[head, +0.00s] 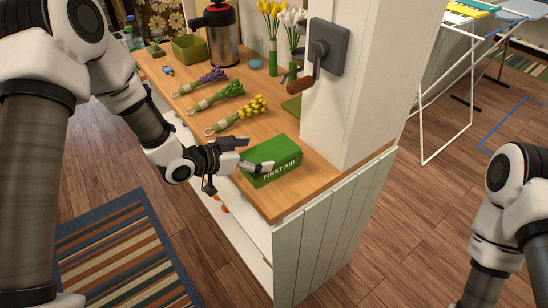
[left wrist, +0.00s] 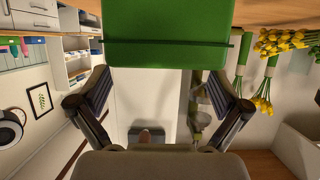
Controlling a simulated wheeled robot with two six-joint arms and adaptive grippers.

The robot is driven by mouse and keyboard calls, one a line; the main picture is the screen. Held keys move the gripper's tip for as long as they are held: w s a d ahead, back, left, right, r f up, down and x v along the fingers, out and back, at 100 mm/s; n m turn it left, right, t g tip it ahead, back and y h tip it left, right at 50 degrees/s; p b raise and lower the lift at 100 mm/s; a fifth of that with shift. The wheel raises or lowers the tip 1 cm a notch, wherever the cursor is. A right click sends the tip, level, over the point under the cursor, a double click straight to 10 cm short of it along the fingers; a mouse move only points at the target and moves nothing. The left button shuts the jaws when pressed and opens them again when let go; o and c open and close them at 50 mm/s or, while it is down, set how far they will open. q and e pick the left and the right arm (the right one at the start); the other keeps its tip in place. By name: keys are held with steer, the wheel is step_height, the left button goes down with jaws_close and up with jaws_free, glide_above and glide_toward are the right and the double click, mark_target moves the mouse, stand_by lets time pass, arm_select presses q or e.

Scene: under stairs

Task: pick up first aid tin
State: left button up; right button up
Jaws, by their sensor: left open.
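The first aid tin (head: 272,153) is a green box with white "FIRST AID" lettering, lying on the wooden counter near its front corner. My left gripper (head: 250,155) is at the tin's left part in the head view, one finger near its far side and one in front of its near face. In the left wrist view the green tin (left wrist: 167,25) fills the top middle, beyond the open fingers (left wrist: 158,85). Contact cannot be told. My right arm shows at the right edge of the head view; its gripper is out of frame.
A steel flask (head: 222,38) stands farther back. A drying rack (head: 445,95) stands right.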

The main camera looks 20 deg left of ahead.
mark_target(268, 152)
arm_select(q)
steer(key=shift+w+d+f, duration=0.15)
steer(key=shift+w+d, duration=0.1)
steer(key=shift+w, duration=0.15)
steer(key=p+x, duration=0.1)
steer(key=x, duration=0.2)
steer(key=shift+w+f+p, duration=0.2)
steer(key=shift+f+p, duration=0.1)
steer(key=shift+p, duration=0.05)
steer(key=shift+w+d+f, duration=0.1)
steer(key=shift+w+d, duration=0.15)
steer(key=shift+s+a, duration=0.15)
steer(key=c, duration=1.3)
steer(key=shift+o, duration=0.2)
